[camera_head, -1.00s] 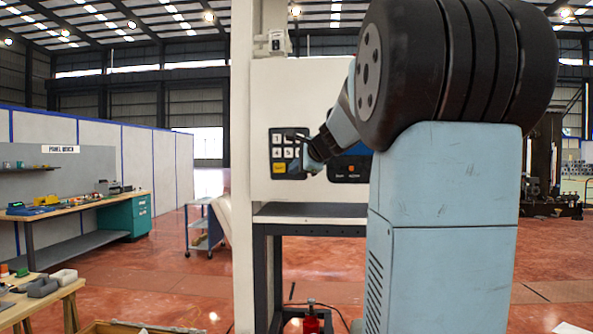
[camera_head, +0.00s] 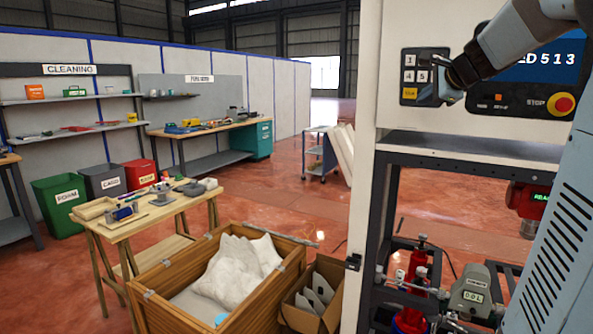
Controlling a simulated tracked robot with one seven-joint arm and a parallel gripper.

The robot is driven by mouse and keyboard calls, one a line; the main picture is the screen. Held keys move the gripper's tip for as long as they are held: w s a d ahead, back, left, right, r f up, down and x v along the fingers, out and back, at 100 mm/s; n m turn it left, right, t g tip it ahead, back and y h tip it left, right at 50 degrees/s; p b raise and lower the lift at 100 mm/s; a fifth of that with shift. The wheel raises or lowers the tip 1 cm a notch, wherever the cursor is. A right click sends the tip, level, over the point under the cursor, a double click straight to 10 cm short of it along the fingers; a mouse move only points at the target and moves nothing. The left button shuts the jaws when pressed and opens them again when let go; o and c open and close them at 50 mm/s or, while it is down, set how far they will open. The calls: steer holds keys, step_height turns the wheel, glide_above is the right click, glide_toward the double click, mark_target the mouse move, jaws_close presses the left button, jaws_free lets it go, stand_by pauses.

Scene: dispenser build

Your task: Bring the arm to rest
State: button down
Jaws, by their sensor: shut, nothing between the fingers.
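My gripper (camera_head: 452,85) is at the right of the head view, in front of the keypad (camera_head: 418,77) on the white machine panel (camera_head: 450,25). Its dark fingers cover the right part of the keypad. The fingers look shut, with nothing held. Whether the fingertips touch the keys cannot be told. My pale blue arm reaches in from the upper right. A dark blue display (camera_head: 545,58) beside the gripper is partly hidden by the arm.
A red-and-yellow stop button (camera_head: 563,104) sits right of the gripper. A black shelf (camera_head: 470,146) juts out below the panel. A wooden crate (camera_head: 180,268) with white bags, a cardboard box (camera_head: 314,300) and a wooden table (camera_head: 128,222) stand left. Open red floor lies behind them.

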steer(key=s+a+f+n+g+y, duration=0.1)
steer(key=s+a+f+n, duration=0.2)
steer(key=s+a, duration=0.15)
steer(key=s+a+f+n+g, duration=0.1)
steer(key=s+a+f+n, duration=0.15)
steer(key=s+a, duration=0.2)
steer(key=s+a+f+n+g+h, duration=0.1)
steer(key=s+a+f+n+g, duration=0.1)
steer(key=s+a+f+n, duration=0.2)
steer(key=s+a+f+n+g+h, duration=0.1)
steer(key=s+a+f+n+g, duration=0.2)
steer(key=s+f+n, duration=0.7)
steer(key=s+a+f, duration=0.1)
steer(key=s+f, duration=0.1)
steer(key=s, duration=0.6)
steer(key=shift+s+h, duration=0.15)
steer(key=shift+h, duration=0.15)
steer(key=shift+f, duration=0.1)
